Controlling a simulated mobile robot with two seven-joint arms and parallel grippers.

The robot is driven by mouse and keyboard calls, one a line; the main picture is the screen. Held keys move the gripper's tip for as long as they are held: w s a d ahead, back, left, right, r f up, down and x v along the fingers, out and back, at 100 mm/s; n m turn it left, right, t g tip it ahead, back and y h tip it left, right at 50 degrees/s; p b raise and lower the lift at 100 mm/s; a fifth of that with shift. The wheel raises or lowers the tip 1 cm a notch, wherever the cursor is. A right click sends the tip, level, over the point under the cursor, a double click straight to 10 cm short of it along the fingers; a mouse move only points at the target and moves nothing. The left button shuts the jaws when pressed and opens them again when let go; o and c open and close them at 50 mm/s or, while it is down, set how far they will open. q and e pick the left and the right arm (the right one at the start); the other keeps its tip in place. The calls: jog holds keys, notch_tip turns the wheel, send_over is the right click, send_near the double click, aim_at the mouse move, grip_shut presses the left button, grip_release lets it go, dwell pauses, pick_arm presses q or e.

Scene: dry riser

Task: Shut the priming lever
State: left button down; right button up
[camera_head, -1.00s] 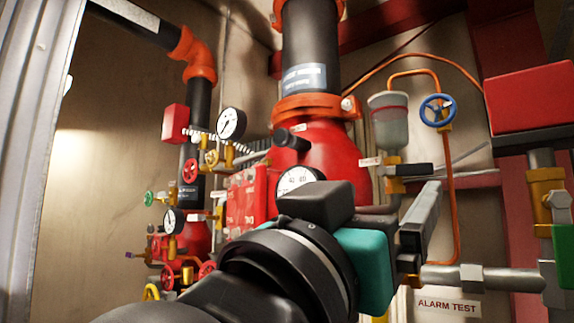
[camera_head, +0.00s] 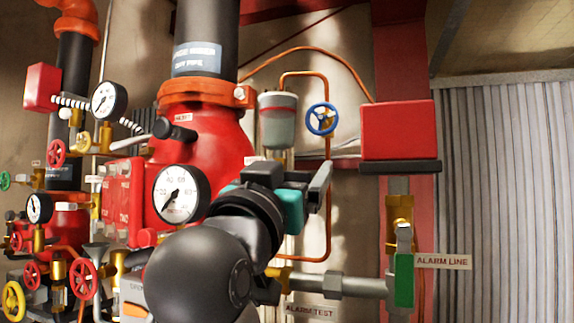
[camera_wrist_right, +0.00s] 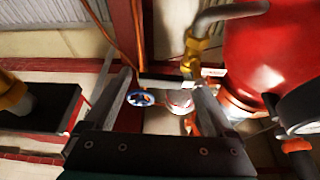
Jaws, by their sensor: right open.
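A dark lever bar (camera_wrist_right: 168,82), which looks like the priming lever, sits on a brass valve (camera_wrist_right: 190,62) in the right wrist view. It lies across the space between the fingers of my right gripper (camera_wrist_right: 162,92), which is open; I cannot tell whether they touch it. In the head view, my right gripper (camera_head: 306,184) is just below and right of the clear priming cup (camera_head: 278,122) and hides the valve beneath it. The cup also shows in the wrist view (camera_wrist_right: 180,103). My left gripper is not in view.
A blue handwheel (camera_head: 321,119) is right of the cup. A red box (camera_head: 398,130) and a green-handled valve (camera_head: 404,279) stand farther right. The red riser body and pressure gauge (camera_head: 182,194) are close on the left. A copper pipe (camera_head: 328,215) runs down behind the gripper.

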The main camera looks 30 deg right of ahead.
jog(key=c, duration=1.4)
jog(key=shift+r+n+t, duration=0.15)
jog(key=shift+n+t, duration=0.25)
jog(key=shift+n, duration=0.3)
jog(key=o, duration=1.4)
jog(key=shift+s+a+f+b, duration=0.3)
jog(key=shift+a+b, duration=0.1)
jog(key=shift+b, duration=0.1)
jog(key=b+v, duration=0.6)
jog(key=v, duration=0.8)
jog(key=shift+s+r, duration=0.15)
jog(key=shift+r, duration=0.1)
jog(key=shift+a, duration=0.15)
